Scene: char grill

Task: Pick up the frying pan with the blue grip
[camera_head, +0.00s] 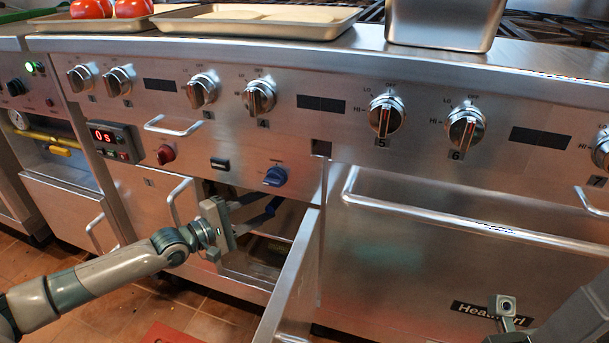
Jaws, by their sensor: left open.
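My left gripper (262,212) is open at the mouth of an open compartment below the control panel. I cannot tell whether these are only my fingers or partly a blue grip. No frying pan can be clearly made out. The inside of the compartment is dark, with a glassy or metallic surface low down. Only parts of my right arm show at the lower right, and its fingertips are not visible.
An open cabinet door (290,285) stands out just right of my left gripper. A long handle bar (450,222) crosses the closed front further right. Knobs line the panel above. Trays (255,27) and a steel container (440,25) sit on top.

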